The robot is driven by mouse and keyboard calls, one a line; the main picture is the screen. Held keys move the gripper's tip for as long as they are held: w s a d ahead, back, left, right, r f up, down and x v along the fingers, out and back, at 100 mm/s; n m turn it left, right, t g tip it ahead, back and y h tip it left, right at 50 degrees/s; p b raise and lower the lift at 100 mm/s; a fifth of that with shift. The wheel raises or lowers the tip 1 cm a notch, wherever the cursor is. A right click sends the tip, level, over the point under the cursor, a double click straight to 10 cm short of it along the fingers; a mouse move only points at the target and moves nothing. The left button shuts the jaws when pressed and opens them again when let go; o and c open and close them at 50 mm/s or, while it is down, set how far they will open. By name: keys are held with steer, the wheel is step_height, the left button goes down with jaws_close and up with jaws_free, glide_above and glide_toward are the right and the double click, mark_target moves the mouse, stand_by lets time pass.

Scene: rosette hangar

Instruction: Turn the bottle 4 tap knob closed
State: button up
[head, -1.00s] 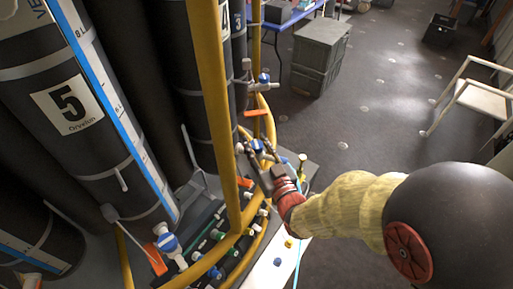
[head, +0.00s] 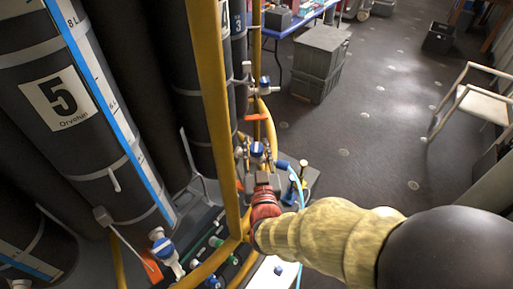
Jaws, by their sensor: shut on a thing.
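Bottle 4 (head: 224,20) is a dark cylinder behind the yellow rail, and its number label is mostly hidden. Its tap, with a blue and white knob (head: 257,149), sits low in front of it in the head view. My gripper (head: 258,163), at the end of a red wrist, is at this tap and shut on the knob. The fingers hide part of the tap, so the exact contact and the knob's angle are hard to see.
A yellow upright rail (head: 208,80) stands left of my gripper and a curved rail passes below. Bottle 5 (head: 75,105) and its tap (head: 165,248) are at left. Another tap (head: 263,82) is above. Grey crates (head: 318,60) and a white chair (head: 470,100) stand beyond on open floor.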

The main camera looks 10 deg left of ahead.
steer(key=shift+r, duration=0.1)
steer(key=o, duration=1.2)
steer(key=v, duration=1.2)
